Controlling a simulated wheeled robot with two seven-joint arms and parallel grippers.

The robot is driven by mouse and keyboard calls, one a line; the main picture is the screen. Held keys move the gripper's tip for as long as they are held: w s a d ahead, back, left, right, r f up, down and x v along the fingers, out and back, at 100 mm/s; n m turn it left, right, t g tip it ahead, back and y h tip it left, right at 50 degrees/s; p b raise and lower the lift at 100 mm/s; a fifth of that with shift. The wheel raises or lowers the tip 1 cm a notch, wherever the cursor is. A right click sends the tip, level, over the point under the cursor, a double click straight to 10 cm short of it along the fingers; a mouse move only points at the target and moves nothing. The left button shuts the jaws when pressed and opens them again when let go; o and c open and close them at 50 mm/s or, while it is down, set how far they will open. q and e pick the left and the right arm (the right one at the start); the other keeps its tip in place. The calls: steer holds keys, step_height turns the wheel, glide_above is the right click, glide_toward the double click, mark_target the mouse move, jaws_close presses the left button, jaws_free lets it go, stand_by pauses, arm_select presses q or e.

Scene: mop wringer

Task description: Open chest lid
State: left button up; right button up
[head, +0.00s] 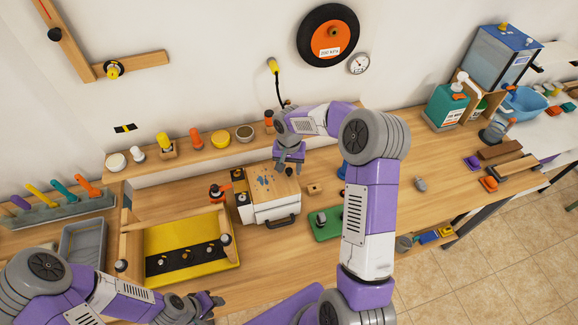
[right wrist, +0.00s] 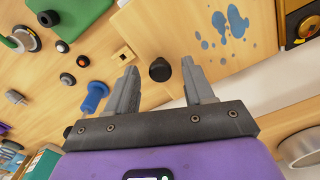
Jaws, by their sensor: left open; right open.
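The chest (head: 271,211) is a white box on the workbench with a wooden lid (head: 262,184) that looks closed. The lid has blue splotches and a dark handle (head: 283,222) is at the chest's front. In the right wrist view the lid (right wrist: 205,22) fills the upper middle. My right gripper (head: 289,168) is open above the chest's back right side. A black round knob (right wrist: 160,70) shows between its fingertips in the right wrist view; I cannot tell whether they touch it. My left gripper (head: 216,301) is open and empty at the bench's front edge, well away from the chest.
A yellow tray (head: 190,243) with a wooden frame stands left of the chest. An orange-topped object (head: 217,192) is close beside it. A green board (head: 326,226) lies to the right. A shelf with several knobs (head: 195,139) runs behind.

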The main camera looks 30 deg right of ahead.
jaws_close()
stand_by(0.3)
